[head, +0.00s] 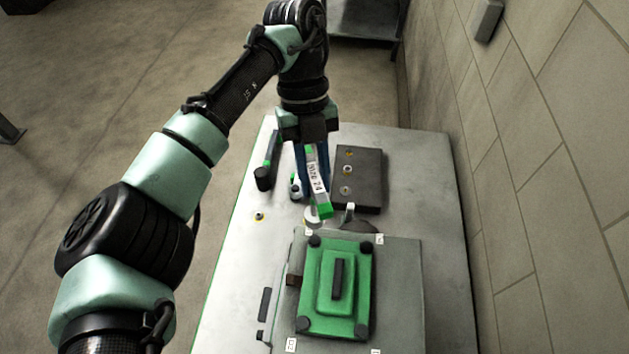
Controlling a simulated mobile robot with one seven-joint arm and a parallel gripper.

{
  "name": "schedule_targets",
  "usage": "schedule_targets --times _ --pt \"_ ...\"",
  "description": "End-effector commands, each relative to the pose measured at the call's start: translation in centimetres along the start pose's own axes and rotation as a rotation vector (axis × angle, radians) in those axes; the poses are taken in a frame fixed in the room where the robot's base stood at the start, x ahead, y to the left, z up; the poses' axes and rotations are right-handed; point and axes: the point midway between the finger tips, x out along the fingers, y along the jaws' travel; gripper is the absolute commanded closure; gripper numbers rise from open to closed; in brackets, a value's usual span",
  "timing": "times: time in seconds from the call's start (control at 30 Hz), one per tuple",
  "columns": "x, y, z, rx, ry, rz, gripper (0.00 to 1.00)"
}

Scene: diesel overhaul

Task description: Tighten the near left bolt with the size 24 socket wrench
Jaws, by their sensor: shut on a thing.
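My gripper (316,155) is shut on the size 24 socket wrench (317,182), which has a pale handle marked "Size 24" and a green end. It holds the wrench tilted above the table, beyond the far edge of the green cover. The wrench's socket end cannot be made out clearly. The green cover (325,285) lies on a grey plate and has a dark bolt at each corner. The near left bolt (304,324) sits at the cover's lower left corner, well apart from the wrench.
A dark block (373,185) with several brass-coloured fittings stands on the table (440,205), right of my gripper. A black and green tool (264,176) lies left of it. The wall (530,170) runs along the right.

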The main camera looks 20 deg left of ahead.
Motion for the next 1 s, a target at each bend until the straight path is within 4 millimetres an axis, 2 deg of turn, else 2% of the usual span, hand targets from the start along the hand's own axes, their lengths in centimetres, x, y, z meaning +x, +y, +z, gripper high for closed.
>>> schedule_targets --times 0.27,0.73,1.0 --pt "0.1 0.2 -0.4 0.002 -0.001 -0.001 1.0" --pt "2.3 2.7 -5.6 0.002 0.0 -0.001 1.0" --pt "2.5 2.8 -6.0 0.0 0.0 -0.001 1.0"
